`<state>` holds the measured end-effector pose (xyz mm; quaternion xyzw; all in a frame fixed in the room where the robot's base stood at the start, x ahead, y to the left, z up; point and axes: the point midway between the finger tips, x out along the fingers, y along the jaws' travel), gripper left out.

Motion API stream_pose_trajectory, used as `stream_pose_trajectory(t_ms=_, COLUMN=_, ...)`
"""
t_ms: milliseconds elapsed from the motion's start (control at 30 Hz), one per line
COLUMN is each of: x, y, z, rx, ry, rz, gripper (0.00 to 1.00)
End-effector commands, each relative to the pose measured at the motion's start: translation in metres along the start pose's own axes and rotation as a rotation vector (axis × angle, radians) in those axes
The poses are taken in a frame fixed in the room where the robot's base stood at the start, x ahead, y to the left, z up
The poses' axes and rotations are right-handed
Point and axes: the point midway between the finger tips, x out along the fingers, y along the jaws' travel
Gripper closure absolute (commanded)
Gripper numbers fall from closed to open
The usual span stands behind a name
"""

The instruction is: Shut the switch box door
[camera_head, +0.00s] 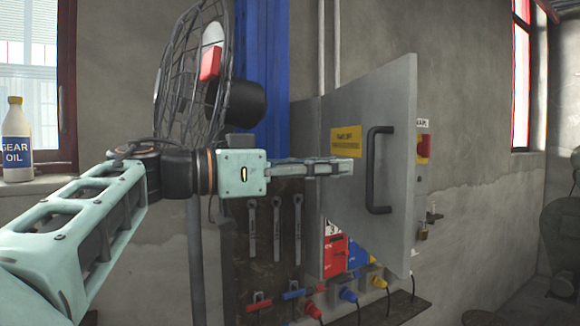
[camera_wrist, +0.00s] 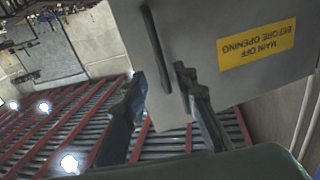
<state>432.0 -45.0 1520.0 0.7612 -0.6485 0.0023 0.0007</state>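The grey switch box door (camera_head: 350,220) stands ajar, its outer face towards me and its right edge swung out from the wall. It bears a yellow label (camera_head: 346,138) and a black upright bar handle (camera_head: 372,170). The door (camera_wrist: 200,30), label (camera_wrist: 257,43) and handle (camera_wrist: 154,45) also show in the wrist view, the label upside down. My gripper (camera_head: 350,168) is in front of the door, left of the handle. In the wrist view its two fingers (camera_wrist: 159,88) are apart, with the handle appearing between them; contact is unclear. The box interior is hidden.
A caged fan (camera_head: 190,80) stands left of the box, beside a blue column (camera_head: 262,75). Spanners (camera_head: 276,230) hang below my gripper. Coloured plugs and sockets (camera_head: 348,295) sit under the door. A gear oil bottle (camera_head: 16,145) stands on the windowsill.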

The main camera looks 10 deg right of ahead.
Motion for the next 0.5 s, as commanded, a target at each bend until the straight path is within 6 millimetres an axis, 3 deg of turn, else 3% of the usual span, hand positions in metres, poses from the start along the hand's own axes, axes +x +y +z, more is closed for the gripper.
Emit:
stream_pose_trajectory(t_ms=300, x=0.061, y=0.000, z=0.001, rx=-0.001, ry=-0.006, rz=0.000, gripper=0.74)
stream_pose_trajectory(t_ms=500, x=0.081, y=0.000, z=0.001, rx=0.000, ry=-0.005, rz=0.000, gripper=0.74)
